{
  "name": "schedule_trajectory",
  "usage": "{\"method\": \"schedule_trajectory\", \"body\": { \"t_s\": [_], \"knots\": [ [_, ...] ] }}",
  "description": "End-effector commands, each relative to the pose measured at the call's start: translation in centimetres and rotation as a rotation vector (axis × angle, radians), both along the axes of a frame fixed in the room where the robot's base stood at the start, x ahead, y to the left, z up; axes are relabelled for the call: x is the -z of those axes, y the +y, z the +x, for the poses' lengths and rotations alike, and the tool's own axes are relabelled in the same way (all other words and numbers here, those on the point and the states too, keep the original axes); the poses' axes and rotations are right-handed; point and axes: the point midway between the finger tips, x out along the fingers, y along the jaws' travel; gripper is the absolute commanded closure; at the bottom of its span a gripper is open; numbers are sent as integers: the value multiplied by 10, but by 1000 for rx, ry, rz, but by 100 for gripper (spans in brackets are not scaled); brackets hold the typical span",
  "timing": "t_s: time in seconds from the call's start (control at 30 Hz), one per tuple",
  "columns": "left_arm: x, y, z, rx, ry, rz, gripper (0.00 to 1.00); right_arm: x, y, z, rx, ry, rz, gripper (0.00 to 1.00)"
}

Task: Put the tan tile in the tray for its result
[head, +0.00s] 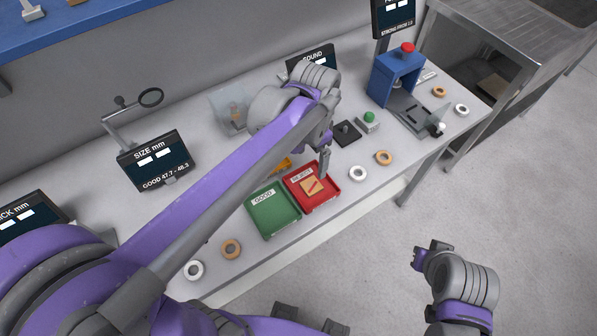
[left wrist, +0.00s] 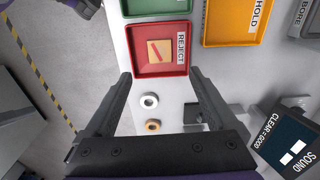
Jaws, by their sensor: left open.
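The tan tile (head: 312,187) lies in the red REJECT tray (head: 330,194); a red diagonal line shows on its face. In the left wrist view the tile (left wrist: 160,51) lies flat inside the red tray (left wrist: 142,65), clear of the tray's label. My left gripper (head: 324,170) is open and empty above the tray's right rear side. In the left wrist view its fingers (left wrist: 158,74) are spread wide, with no object between them. The green GOOD tray (head: 266,224) stands left of the red one and looks empty. My right gripper (head: 421,259) hangs over the floor.
The orange HOLD tray (left wrist: 233,42) is partly hidden by my left arm in the head view. White and tan rings lie around the trays. A blue press (head: 392,76), a green button (head: 369,117) and a SOUND display (left wrist: 284,140) stand behind. The SIZE display (head: 156,160) is left.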

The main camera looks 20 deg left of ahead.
Motion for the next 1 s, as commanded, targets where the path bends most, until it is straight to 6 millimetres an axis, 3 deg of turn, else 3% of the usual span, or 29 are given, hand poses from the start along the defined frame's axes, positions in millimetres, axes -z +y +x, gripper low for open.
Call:
{"method": "schedule_trajectory", "body": {
  "t_s": [0.17, 0.3, 0.5, 0.67, 1.0],
  "knots": [
    [5, 22, -38, -170, -122, -27, 9, 0, 0, 0, 0, 0, 0, 100],
    [19, 41, -74, -352, -256, -69, 9, 0, 0, 0, 0, 0, 0, 100],
    [43, 57, -110, -549, -403, -131, 9, 0, 0, 0, 0, 0, 0, 100],
    [52, 62, -120, -616, -454, -157, 9, 0, 0, 0, 0, 0, 0, 100],
    [53, 62, -121, -624, -460, -161, 9, 0, 0, 0, 0, 0, 0, 100]
  ]
}}
